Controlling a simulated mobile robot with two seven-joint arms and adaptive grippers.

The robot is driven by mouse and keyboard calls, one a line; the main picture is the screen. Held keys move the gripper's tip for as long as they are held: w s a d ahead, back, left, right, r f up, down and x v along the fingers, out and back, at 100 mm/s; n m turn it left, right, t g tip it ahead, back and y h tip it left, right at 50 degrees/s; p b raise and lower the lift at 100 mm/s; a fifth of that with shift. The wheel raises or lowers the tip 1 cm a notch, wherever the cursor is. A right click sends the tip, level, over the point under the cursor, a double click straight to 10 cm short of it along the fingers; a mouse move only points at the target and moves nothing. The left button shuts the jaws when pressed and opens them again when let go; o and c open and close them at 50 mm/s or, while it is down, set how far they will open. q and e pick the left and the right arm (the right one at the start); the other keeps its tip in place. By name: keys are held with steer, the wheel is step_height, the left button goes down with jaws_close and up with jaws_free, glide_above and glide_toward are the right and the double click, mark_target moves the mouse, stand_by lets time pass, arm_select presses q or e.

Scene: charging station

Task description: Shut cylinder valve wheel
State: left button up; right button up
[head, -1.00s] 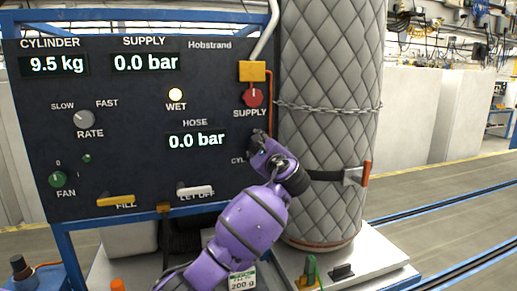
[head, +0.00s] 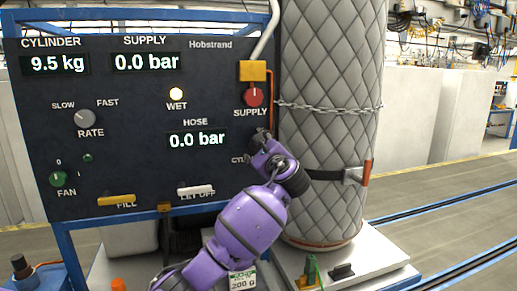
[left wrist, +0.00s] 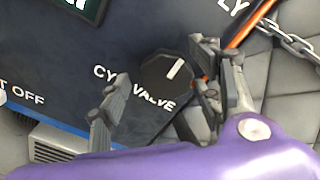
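The cylinder valve wheel (left wrist: 167,80) is a round black knob with a white pointer line, beside the CYL VALVE lettering on the dark panel. My left gripper (left wrist: 158,66) is open, with one finger left of the knob and the other close by its right side. I cannot tell whether either finger touches it. In the head view my purple left arm reaches up to the panel's lower right edge, and its gripper (head: 262,139) hides the knob there. My right gripper is not in view.
The panel (head: 120,150) also carries a red SUPPLY knob (head: 253,96), a yellow FILL handle (head: 117,200) and a white LET OFF handle (head: 196,192). A quilted grey cylinder (head: 330,80) with a chain (head: 330,109) and strap stands close to the right.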

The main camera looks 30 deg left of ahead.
arm_select(q)
steer(key=shift+r, duration=0.1)
steer(key=shift+d, duration=0.2)
steer(key=v, duration=1.1)
steer(key=shift+s+d, duration=0.2)
steer(key=shift+s, duration=0.15)
